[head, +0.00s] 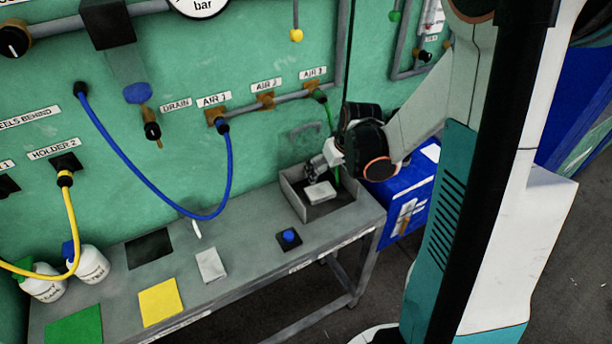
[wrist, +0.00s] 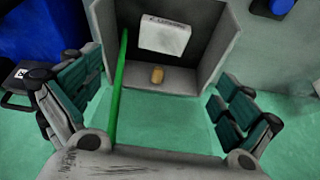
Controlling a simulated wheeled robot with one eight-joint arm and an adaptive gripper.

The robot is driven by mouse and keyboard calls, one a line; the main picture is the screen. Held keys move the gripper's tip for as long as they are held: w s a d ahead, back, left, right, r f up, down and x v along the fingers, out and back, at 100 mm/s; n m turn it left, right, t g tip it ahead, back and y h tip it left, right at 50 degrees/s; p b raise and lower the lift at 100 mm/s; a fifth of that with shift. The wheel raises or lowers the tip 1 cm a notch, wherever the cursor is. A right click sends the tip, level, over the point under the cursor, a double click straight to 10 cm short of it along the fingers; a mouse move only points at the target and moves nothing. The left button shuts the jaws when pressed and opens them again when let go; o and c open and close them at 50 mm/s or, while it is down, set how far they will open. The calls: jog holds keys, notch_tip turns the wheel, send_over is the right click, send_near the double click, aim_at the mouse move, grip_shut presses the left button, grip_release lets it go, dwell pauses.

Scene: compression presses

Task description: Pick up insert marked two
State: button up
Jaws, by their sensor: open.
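No mark "two" can be read in either view. A small tan cylinder (wrist: 157,76), which may be the insert, stands in the grey open box (wrist: 205,72), near a pale labelled block (wrist: 165,34). The block also shows in the head view (head: 320,191), inside the box at the bench's right end. My gripper (wrist: 158,92) is open and empty, with its fingers apart on either side of the box and the cylinder between them in the picture. In the head view, my gripper (head: 318,167) is over the back of the box.
A green hose (wrist: 121,85) runs through the wrist view beside the left finger, and hangs from the AIR 3 fitting (head: 318,95). A blue button (head: 289,236) is left of the box. A blue container (head: 405,205) stands right of the bench.

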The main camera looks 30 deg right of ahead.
jog(key=b, duration=0.3)
send_over(320, 190)
jog(key=s, duration=0.2)
jog(key=f, duration=0.8)
jog(key=shift+s+d, duration=0.15)
jog(key=shift+s, duration=0.05)
jog(key=shift+a+b+x, duration=0.15)
jog(key=shift+b+x, duration=0.3)
jog(key=shift+x, duration=0.85)
jog(key=shift+a+b+x, duration=0.15)
jog(key=shift+b+x, duration=0.25)
jog(key=shift+x, duration=0.9)
jog(key=shift+s, duration=0.1)
jog(key=c, duration=1.4)
